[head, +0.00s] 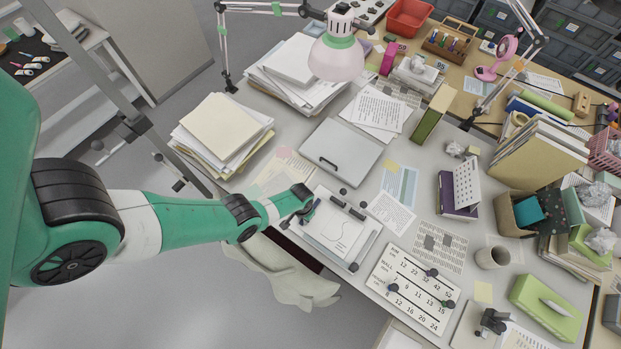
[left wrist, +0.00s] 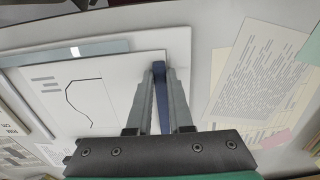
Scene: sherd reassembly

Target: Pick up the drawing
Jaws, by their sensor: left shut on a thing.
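The drawing (head: 335,232) is a white sheet with a thin dark curved line, lying on a pale board near the desk's front edge. In the left wrist view the drawing (left wrist: 115,110) lies left of the fingers, its line clearly visible. My left gripper (head: 309,209) is at the sheet's left edge in the head view. I cannot tell whether the fingertips touch the sheet. My right gripper is not in view.
A grey bar (head: 365,250) lies at the board's right side. A closed grey laptop-like case (head: 341,153) is behind it. A lamp (head: 337,57) hangs over the back. Paper stacks (head: 222,130) crowd the left.

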